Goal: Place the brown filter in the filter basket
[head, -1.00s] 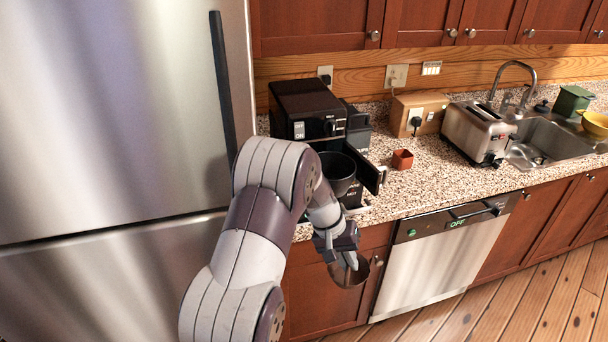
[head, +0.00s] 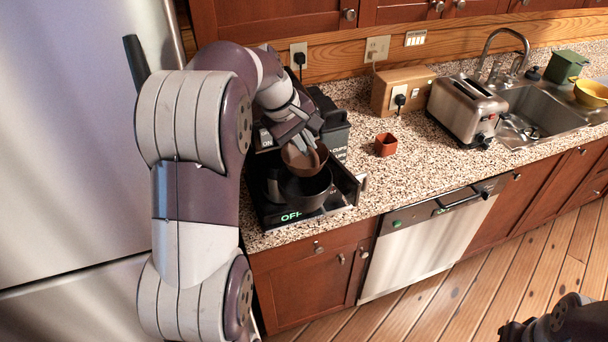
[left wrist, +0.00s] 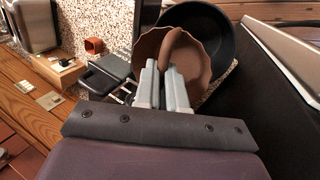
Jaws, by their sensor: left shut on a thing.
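The brown filter (head: 298,160) is a fluted cup, gripped by its wall in my left gripper (head: 306,136), which is shut on it. The black filter basket (head: 308,188) sticks out from the front of the coffee maker (head: 337,207). In the head view the filter overlaps the far side of the basket; how far it is above or inside the rim is unclear. In the left wrist view, the filter (left wrist: 150,48) is in front of the basket (left wrist: 222,35), between it and my left gripper (left wrist: 164,72). Part of my right arm shows at the bottom right; its jaws cannot be made out.
The coffee maker's black door (head: 345,182) stands open right of the basket. A small red cup (head: 386,145), a toaster (head: 466,110) and a sink (head: 540,115) lie farther right. The fridge (head: 75,130) is close on the left. Counter around the red cup is clear.

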